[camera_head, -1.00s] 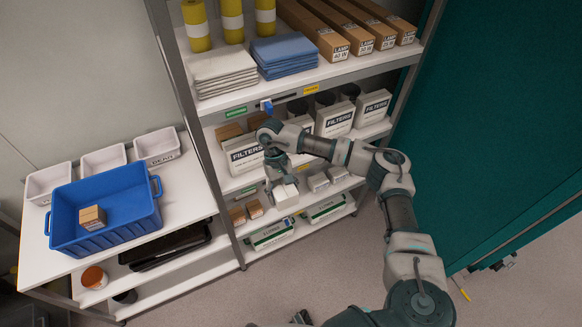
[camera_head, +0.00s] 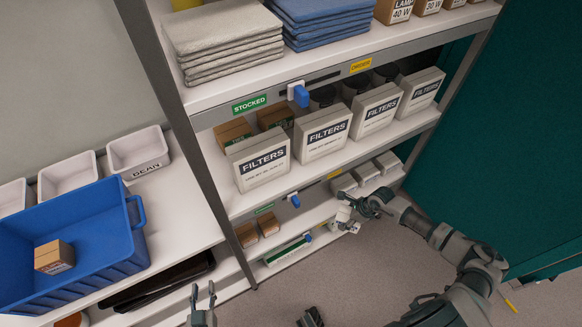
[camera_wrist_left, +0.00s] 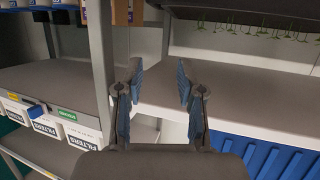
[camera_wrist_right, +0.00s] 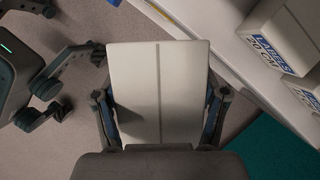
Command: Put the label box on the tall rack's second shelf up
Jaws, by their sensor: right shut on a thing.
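My right gripper (camera_wrist_right: 158,112) is shut on a plain white label box (camera_wrist_right: 160,85) with a seam down its middle. In the head view, the right gripper (camera_head: 352,208) holds the box (camera_head: 343,219) low, in front of the tall rack's lower shelves. The second shelf up (camera_head: 318,212) carries small brown boxes (camera_head: 257,232) at left and white boxes (camera_head: 365,172) at right, with a bare stretch between them. My left gripper (camera_head: 203,300) is open and empty at the bottom; in the left wrist view (camera_wrist_left: 158,85) its fingers stand apart.
Filter boxes (camera_head: 322,128) fill much of the shelf above, and folded cloths (camera_head: 222,42) lie higher. A rack post (camera_head: 185,120) separates the rack from the side table with a blue crate (camera_head: 90,235). A teal wall (camera_head: 530,130) stands at right.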

